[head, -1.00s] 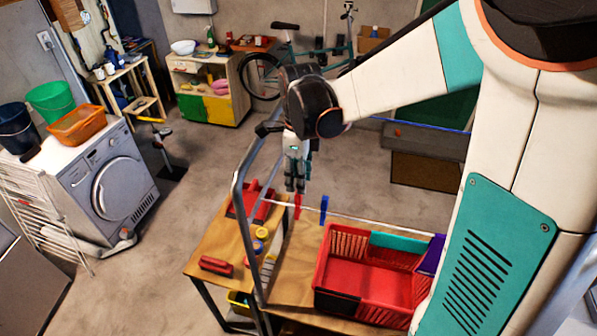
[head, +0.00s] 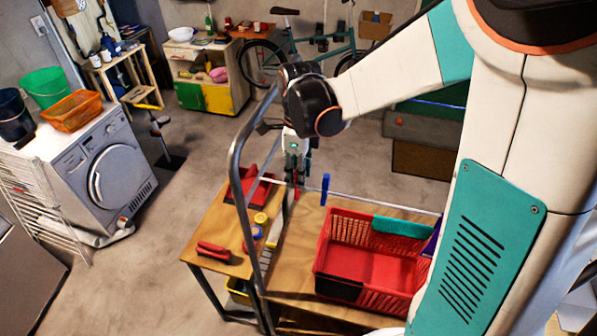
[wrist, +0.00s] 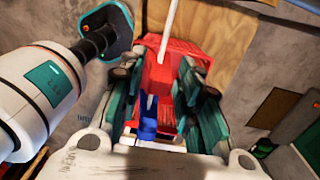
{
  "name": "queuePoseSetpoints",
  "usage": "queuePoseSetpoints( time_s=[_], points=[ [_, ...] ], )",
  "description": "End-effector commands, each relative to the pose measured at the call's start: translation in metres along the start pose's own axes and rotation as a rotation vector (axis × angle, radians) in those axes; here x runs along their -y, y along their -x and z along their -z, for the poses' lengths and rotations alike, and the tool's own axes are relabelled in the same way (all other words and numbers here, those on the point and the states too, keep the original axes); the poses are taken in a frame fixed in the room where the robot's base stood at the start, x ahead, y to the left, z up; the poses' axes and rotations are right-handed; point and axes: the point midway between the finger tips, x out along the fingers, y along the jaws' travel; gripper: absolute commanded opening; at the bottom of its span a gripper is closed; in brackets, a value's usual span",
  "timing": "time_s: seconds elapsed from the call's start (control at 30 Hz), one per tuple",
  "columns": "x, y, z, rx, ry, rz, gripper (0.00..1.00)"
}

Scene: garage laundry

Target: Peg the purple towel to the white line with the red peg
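The white line (head: 385,204) runs across the wooden table; it also shows in the wrist view (wrist: 170,28). The red peg (wrist: 158,76) is on the line between my gripper's fingers (wrist: 165,82), with the fingers spread on either side of it. In the head view my gripper (head: 291,184) is at the line and mostly hides this peg. A blue peg (head: 325,189) is on the line just to the right; it also shows in the wrist view (wrist: 148,117). The purple towel (head: 432,240) shows as a strip at the right of the basket, partly behind my arm.
A red basket (head: 335,258) with a teal cloth (head: 402,227) over its rim stands on the table. A grey tube frame (head: 240,190) rises close to my gripper at the left.

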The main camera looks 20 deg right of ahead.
Motion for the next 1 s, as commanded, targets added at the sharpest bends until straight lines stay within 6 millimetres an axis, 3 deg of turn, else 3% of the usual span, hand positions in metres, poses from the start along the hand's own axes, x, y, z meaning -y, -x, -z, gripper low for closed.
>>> queuePoseSetpoints(
  time_s=[0.03,0.1,0.43,1.0],
  points=[
    [0.0,0.0,0.0,0.0,0.0,0.0,0.15],
    [0.0,0.0,0.0,0.0,0.0,0.0,0.0],
    [0.0,0.003,0.0,0.0,0.0,0.0,0.0],
    [-0.001,0.029,0.0,0.0,0.0,0.0,0.0]
  ],
)
